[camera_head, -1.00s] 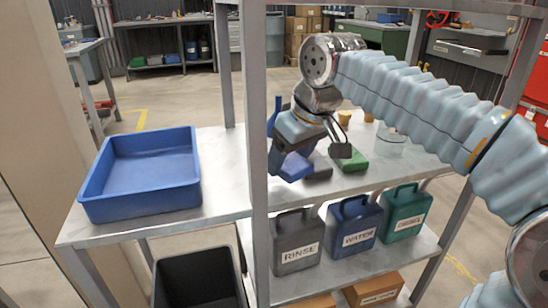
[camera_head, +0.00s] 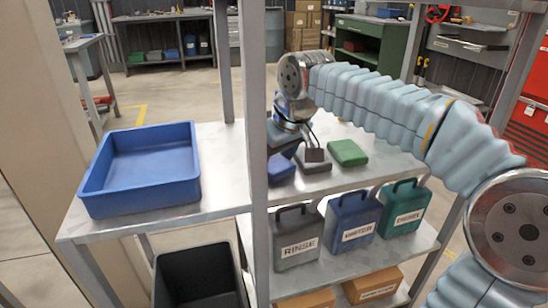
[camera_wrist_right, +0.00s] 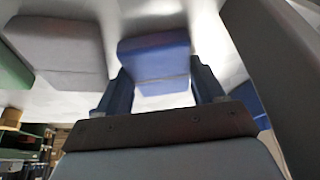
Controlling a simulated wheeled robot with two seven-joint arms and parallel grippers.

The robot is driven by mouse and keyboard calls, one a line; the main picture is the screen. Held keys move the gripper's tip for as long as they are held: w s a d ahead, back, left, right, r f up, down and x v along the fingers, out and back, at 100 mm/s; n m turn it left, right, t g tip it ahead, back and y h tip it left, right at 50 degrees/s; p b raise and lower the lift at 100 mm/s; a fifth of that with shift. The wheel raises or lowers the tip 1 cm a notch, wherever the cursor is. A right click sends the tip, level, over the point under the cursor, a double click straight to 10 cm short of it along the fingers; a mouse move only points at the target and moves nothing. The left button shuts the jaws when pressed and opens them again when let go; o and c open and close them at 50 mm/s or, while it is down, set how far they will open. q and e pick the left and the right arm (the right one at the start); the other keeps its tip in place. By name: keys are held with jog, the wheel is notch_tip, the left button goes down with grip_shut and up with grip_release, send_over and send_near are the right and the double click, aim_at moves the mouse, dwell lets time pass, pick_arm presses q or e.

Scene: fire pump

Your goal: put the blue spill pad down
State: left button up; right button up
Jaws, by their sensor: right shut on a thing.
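The blue spill pad (camera_head: 281,168) is at the left end of the metal shelf board, partly hidden behind the rack post. My right gripper (camera_head: 283,154) points down over it and is shut on it. The wrist view shows the blue pad (camera_wrist_right: 155,52) between the two blue fingers of my right gripper (camera_wrist_right: 163,88). A grey pad (camera_head: 314,165) lies just right of it, and a green pad (camera_head: 348,152) lies farther right. I cannot tell whether the blue pad touches the board. My left gripper is not in view.
An empty blue tray (camera_head: 150,165) stands on the left table, with a black bin (camera_head: 200,275) below. The upright post (camera_head: 256,150) stands close by my right gripper. Grey, blue and green jugs (camera_head: 296,240) stand on the lower shelf. The board right of the green pad is clear.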

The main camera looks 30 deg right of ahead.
aim_at(272, 161)
jog(key=shift+f, duration=0.2)
jog(key=o, duration=0.7)
jog(key=shift+s, duration=0.1)
jog(key=shift+o, duration=0.2)
jog(key=shift+r, duration=0.45)
jog(key=p+v, duration=0.1)
jog(key=v, duration=0.3)
jog(key=s+d+b, duration=0.2)
jog(key=s, duration=1)
jog(key=shift+r, duration=0.35)
